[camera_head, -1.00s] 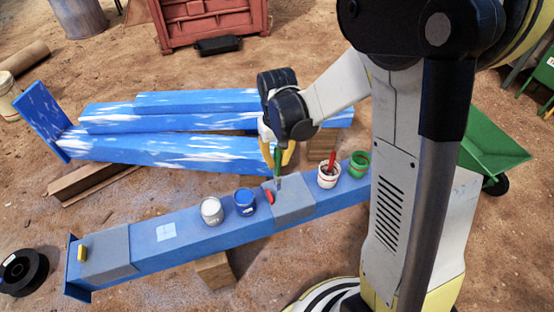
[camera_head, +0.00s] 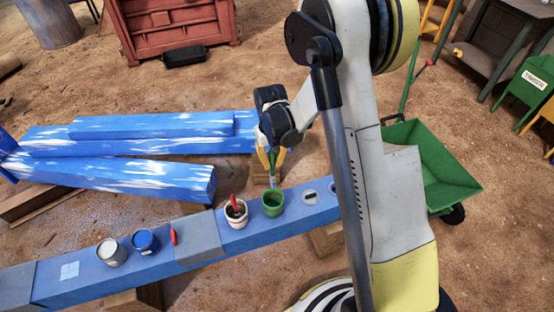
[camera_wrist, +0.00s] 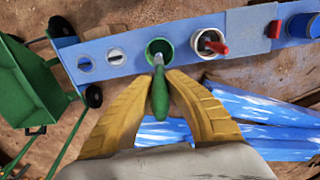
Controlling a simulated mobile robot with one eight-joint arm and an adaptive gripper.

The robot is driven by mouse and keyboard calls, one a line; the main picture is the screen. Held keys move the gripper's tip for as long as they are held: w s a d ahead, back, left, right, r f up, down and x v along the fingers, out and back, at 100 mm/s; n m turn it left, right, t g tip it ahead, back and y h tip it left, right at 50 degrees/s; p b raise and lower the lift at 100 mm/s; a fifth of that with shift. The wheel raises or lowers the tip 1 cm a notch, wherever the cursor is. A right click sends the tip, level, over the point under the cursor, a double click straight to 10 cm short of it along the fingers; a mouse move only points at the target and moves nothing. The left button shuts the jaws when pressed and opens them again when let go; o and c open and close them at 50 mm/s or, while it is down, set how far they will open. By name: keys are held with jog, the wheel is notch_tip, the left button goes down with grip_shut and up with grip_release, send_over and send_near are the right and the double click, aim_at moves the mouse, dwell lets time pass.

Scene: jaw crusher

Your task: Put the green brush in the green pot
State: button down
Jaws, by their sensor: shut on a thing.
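My gripper (camera_head: 272,160) is shut on the green brush (camera_head: 273,168), which hangs with its bristles down. In the head view the brush is just above and behind the green pot (camera_head: 272,204) on the blue beam. In the wrist view the yellow fingers of my gripper (camera_wrist: 160,90) hold the green brush (camera_wrist: 160,97) by its handle. There its far end overlaps the opening of the green pot (camera_wrist: 160,50). I cannot tell whether the tip is inside the rim; the head view shows it above the pot.
A white pot (camera_head: 235,213) with a red-handled brush stands left of the green pot. A blue pot (camera_head: 145,242), a grey pot (camera_head: 112,252) and a red object (camera_head: 173,236) are further left on the beam (camera_head: 205,262). Holes (camera_head: 311,197) are at right. A green wheelbarrow (camera_head: 435,175) stands beyond.

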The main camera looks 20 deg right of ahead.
jog(key=shift+w+d+f, duration=0.1)
jog(key=shift+w+f, duration=0.2)
jog(key=shift+f, duration=0.15)
notch_tip(320, 180, down, 16)
jog(key=b, duration=0.9)
jog(key=shift+f, duration=0.15)
jog(key=c, duration=1.4)
grip_release()
